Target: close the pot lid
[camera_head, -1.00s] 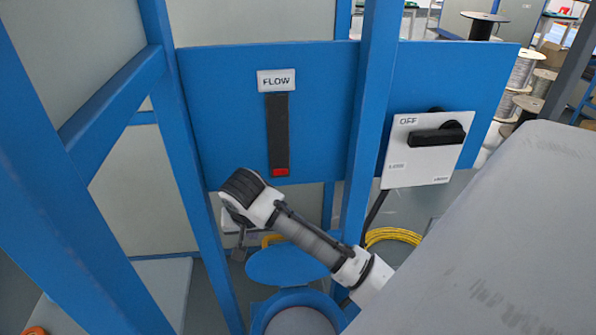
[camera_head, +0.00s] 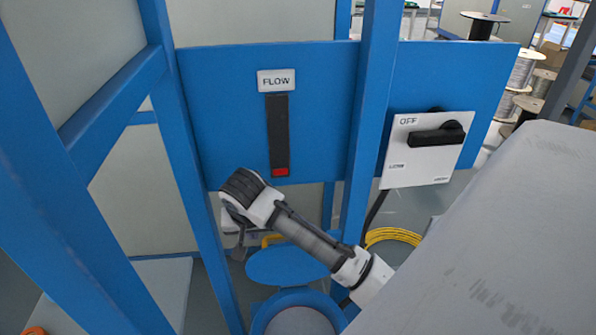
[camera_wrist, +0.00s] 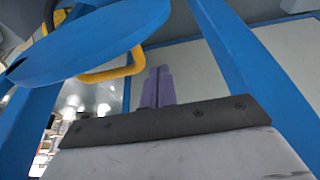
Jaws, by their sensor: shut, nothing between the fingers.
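The pot (camera_head: 300,297) has a blue rim and a grey inside; it stands open at the bottom of the head view, cut off by the frame edge. Its round blue lid (camera_head: 287,266) is raised behind the pot's opening, partly covered by my arm. A yellow handle (camera_head: 271,240) shows at the lid's far side. In the wrist view, the lid (camera_wrist: 75,45) is at upper left and the yellow handle (camera_wrist: 118,72) reaches close to my gripper (camera_wrist: 157,72). Its purple fingers are together and empty, beside the handle's end; contact cannot be told. In the head view my gripper is mostly hidden behind my wrist.
A blue frame has posts (camera_head: 371,120) on both sides of my arm. Its panel carries a FLOW slider (camera_head: 278,130) and an OFF switch box (camera_head: 424,150). A yellow cable coil (camera_head: 393,236) lies on the floor to the right.

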